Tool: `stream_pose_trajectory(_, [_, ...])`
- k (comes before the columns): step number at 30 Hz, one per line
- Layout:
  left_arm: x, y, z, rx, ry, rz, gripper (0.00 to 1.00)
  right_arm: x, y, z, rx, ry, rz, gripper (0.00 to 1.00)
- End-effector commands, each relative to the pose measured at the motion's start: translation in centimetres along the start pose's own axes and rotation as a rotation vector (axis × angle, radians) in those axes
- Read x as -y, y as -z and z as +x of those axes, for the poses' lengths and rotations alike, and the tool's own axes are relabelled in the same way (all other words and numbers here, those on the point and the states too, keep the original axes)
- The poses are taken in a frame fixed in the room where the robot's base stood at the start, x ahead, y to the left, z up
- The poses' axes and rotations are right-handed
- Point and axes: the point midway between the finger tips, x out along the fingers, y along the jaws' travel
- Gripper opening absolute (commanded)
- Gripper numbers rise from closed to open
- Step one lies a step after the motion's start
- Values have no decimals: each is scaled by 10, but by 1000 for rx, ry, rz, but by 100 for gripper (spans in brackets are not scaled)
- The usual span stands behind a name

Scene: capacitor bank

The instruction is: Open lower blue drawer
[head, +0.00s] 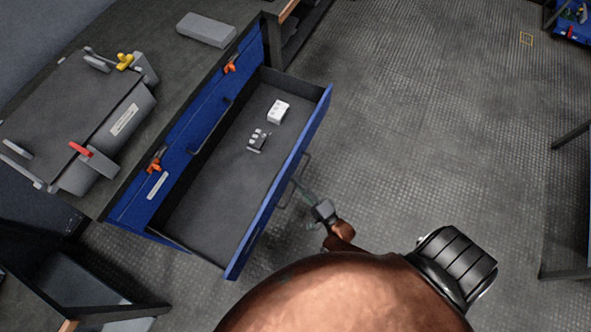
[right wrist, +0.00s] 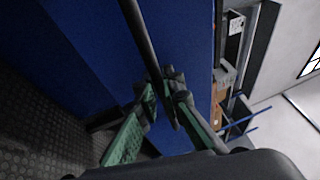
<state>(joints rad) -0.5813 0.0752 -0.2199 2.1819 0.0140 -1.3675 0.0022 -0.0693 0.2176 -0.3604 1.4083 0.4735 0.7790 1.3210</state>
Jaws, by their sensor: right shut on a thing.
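The lower blue drawer (head: 238,252) is pulled far out of the bench in the head view. Its floor shows, with a white block (head: 278,111) and a small dark part with light tops (head: 258,140) on it. My right gripper (head: 297,186) is at the drawer's front, low on its outer side. In the right wrist view my right gripper (right wrist: 163,92) has its green fingers shut on the dark bar handle (right wrist: 138,30), in front of the blue drawer face (right wrist: 90,40). My left gripper is in neither view.
A shut upper blue drawer (head: 190,132) with orange latches (head: 230,67) sits above the open one. The bench top (head: 165,62) holds a grey case with red and yellow clamps. The ribbed floor (head: 420,110) to the right is clear, with a blue unit (head: 573,20) beyond.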

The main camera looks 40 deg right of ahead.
Motion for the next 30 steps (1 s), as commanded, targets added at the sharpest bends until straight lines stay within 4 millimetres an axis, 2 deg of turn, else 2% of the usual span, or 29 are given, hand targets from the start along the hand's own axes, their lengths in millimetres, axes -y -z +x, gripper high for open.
stream_pose_trajectory(13, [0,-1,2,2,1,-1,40,-1,-1,-3,4,-4,1,0])
stream_pose_trajectory(14, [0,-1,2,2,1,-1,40,-1,-1,-3,4,-4,1,9])
stream_pose_trajectory(21, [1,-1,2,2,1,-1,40,0,-1,-2,3,-2,1,26])
stream_pose_trajectory(30, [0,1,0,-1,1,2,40,0,0,-4,3,-1,1,26])
